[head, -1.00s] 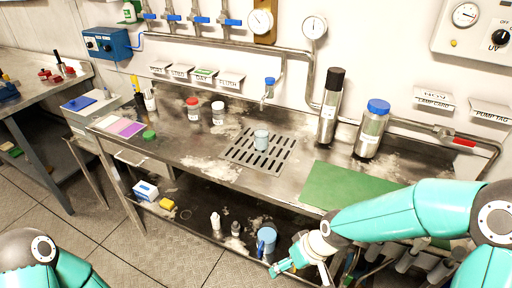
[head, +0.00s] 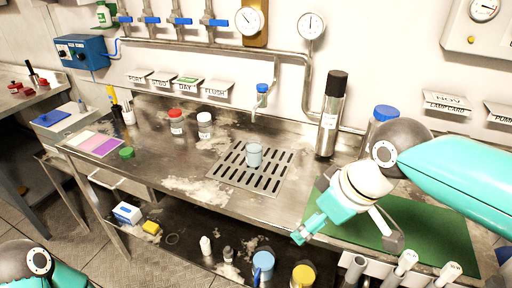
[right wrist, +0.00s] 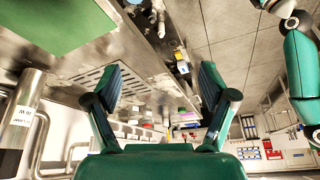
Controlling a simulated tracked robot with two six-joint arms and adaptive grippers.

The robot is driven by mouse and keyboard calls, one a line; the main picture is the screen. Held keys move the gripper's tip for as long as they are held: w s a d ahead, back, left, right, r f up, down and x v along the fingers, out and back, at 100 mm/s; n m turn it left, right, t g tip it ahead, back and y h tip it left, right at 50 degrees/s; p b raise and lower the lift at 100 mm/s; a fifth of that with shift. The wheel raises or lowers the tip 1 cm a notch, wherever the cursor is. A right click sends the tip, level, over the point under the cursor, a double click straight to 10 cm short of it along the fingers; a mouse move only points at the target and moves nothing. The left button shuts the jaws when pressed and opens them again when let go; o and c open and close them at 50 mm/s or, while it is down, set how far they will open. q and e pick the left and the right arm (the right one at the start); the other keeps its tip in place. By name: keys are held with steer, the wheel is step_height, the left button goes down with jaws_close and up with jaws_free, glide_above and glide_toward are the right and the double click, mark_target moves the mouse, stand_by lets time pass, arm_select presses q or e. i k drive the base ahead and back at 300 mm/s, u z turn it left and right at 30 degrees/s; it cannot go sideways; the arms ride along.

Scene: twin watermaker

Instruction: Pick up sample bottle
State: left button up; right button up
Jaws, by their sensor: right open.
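Several containers could be the sample bottle, and I cannot tell which one is meant. An open-looking clear cup (head: 254,155) stands on the drain grate under the small tap. A red-capped jar (head: 176,122) and a white-capped jar (head: 205,125) stand behind and left of it. A blue-capped clear bottle (head: 377,125) stands at the right, partly hidden by my right arm. A tall black-capped steel bottle (head: 329,120) is beside it. My right gripper (head: 348,239) is open and empty over the green mat's front left; its spread fingers (right wrist: 160,75) show in the right wrist view.
The slotted drain grate (head: 215,172) is set in the steel counter left of the green mat (head: 440,235). The tap (head: 262,90) hangs above the grate. Below is a shelf with a blue mug (head: 263,264) and a yellow-topped container (head: 303,275).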

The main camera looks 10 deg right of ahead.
mark_target(254, 152)
steer(key=i, duration=1.15)
steer(key=u, duration=0.05)
